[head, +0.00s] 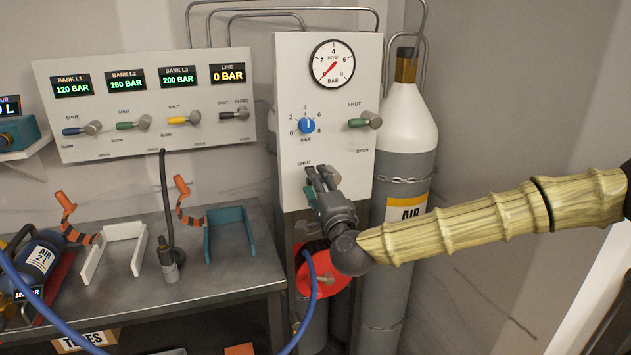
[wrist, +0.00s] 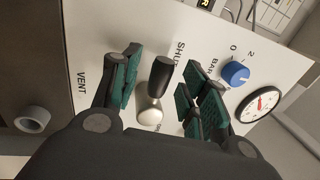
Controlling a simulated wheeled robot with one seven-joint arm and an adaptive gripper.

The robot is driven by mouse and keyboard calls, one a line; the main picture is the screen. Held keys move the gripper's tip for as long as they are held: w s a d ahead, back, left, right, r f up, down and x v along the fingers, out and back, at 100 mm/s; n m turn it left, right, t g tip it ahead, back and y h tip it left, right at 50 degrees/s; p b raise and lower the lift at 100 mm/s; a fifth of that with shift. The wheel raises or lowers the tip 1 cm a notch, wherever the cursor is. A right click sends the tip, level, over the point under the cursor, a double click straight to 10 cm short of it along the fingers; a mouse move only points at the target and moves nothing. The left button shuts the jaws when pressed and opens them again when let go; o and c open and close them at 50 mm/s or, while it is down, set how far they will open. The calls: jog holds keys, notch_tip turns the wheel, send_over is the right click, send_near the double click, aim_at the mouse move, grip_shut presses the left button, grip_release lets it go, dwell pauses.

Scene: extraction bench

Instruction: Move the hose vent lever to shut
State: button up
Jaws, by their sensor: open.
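The hose vent lever shows in the wrist view as a black handle (wrist: 161,76) on a pale metal hub (wrist: 150,111). It sits on the white panel (head: 292,118), with its handle lying between the SHUT label (wrist: 180,55) and the VENT label (wrist: 82,83). My gripper (wrist: 158,82) is open, with one green-padded finger on each side of the handle. Gaps show between handle and pads. In the head view my gripper (head: 318,182) is at the panel's lower part and hides the lever and its VENT label.
Above are a blue knob (head: 307,125), a green-handled lever (head: 363,121) and a hose gauge (head: 332,64) with its needle at the low end. A red reel (head: 335,282) with blue hose lies below. A cylinder (head: 405,135) stands at the right. A bench (head: 195,272) stands left.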

jog(key=v, duration=1)
jog(key=shift+s, duration=0.3)
jog(key=shift+f, duration=0.1)
